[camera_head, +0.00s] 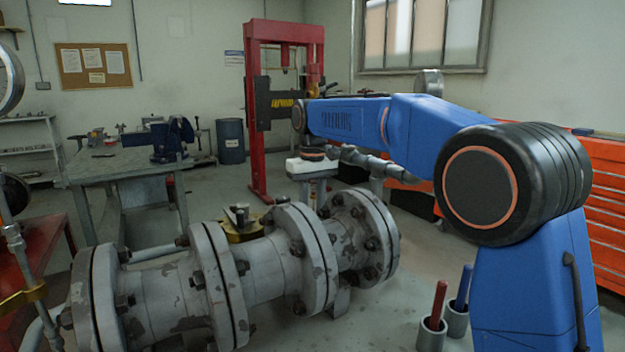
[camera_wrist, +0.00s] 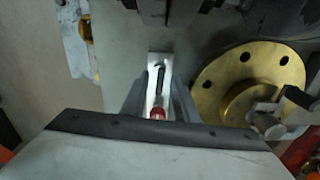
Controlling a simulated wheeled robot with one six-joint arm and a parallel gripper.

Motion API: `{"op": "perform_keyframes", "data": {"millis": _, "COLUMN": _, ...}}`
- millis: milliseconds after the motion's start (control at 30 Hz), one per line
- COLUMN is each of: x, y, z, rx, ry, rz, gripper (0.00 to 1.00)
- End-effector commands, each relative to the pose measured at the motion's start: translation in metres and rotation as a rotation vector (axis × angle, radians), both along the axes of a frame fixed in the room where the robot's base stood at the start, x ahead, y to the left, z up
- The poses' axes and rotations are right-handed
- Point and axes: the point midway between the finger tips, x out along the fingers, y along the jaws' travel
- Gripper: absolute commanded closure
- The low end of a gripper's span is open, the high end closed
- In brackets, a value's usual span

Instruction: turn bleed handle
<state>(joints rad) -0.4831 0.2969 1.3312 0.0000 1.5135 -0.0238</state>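In the wrist view, my gripper (camera_wrist: 158,92) has its two grey fingers apart, one on each side of a pale slotted metal strip (camera_wrist: 158,62). A small red piece (camera_wrist: 157,113) shows low between the fingers. Whether the strip or the red piece is the bleed handle is not clear. I see no finger clearly pressing on either one. In the head view, the grey flanged valve body (camera_head: 265,270) lies across the floor area, with a brass fitting (camera_head: 242,235) behind it. My gripper cannot be made out there.
A round brass flange (camera_wrist: 242,80) with bolt holes sits right of the fingers in the wrist view. In the head view, a workbench (camera_head: 110,165) stands at left, a red press frame (camera_head: 255,150) behind, and two cups with tools (camera_head: 432,335) beside my arm.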

Motion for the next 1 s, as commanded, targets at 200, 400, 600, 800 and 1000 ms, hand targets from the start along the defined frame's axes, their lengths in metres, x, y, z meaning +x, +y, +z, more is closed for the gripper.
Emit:
{"op": "perform_keyframes", "data": {"millis": 200, "x": 0.001, "y": 0.000, "z": 0.040, "rx": 0.001, "ry": -0.003, "rz": 0.000, "gripper": 0.73}}
{"op": "perform_keyframes", "data": {"millis": 400, "x": 0.001, "y": 0.000, "z": 0.080, "rx": 0.001, "ry": -0.002, "rz": 0.000, "gripper": 0.73}}
{"op": "perform_keyframes", "data": {"millis": 600, "x": 0.001, "y": 0.000, "z": 0.119, "rx": 0.001, "ry": -0.003, "rz": 0.000, "gripper": 0.73}}
{"op": "perform_keyframes", "data": {"millis": 800, "x": 0.001, "y": 0.000, "z": 0.147, "rx": 0.001, "ry": -0.003, "rz": 0.000, "gripper": 0.73}}
{"op": "perform_keyframes", "data": {"millis": 1000, "x": 0.000, "y": 0.000, "z": 0.159, "rx": 0.001, "ry": -0.002, "rz": 0.000, "gripper": 0.73}}
